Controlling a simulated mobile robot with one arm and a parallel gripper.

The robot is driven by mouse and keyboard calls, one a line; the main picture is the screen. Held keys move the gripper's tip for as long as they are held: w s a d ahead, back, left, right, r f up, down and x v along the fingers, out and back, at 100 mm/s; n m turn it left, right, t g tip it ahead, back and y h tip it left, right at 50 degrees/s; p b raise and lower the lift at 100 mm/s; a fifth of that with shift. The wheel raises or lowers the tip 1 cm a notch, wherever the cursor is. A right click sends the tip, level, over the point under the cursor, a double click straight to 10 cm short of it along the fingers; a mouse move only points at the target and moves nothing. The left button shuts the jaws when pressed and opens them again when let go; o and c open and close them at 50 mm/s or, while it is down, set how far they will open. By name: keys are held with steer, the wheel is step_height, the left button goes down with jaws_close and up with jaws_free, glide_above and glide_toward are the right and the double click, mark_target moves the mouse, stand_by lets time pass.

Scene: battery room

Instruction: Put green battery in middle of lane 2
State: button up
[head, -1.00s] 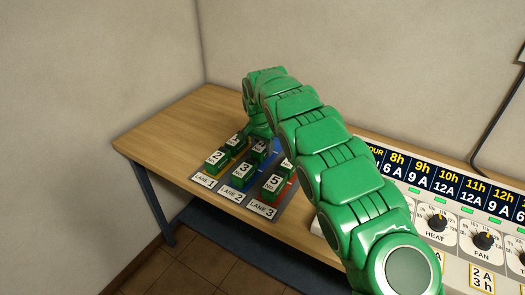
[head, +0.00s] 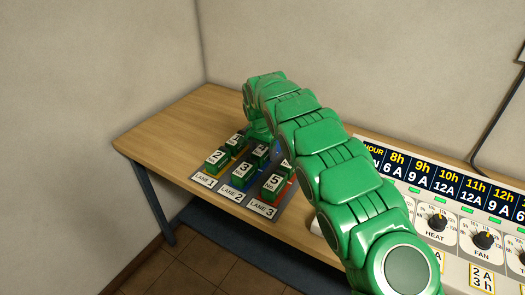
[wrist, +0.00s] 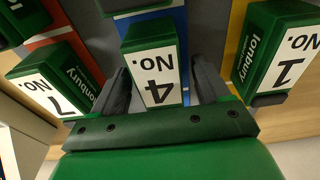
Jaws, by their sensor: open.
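The green batteries stand in a lane tray (head: 222,191) with yellow, blue and red lanes. My gripper (wrist: 161,82) is open, with one finger on each side of No. 4; contact cannot be told. In the head view my arm hides much of the gripper and of the tray's far part.
Battery 1 (wrist: 276,50) is in the yellow lane and battery 7 (wrist: 54,82) in the red lane, close beside my fingers. A control panel (head: 455,215) is at the right.

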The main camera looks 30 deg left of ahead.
mark_target(261, 150)
steer(key=shift+r, duration=0.1)
step_height(261, 150, up, 12)
steer(key=s, duration=0.1)
steer(key=shift+s, duration=0.2)
steer(key=shift+d, duration=0.1)
stand_by(0.6)
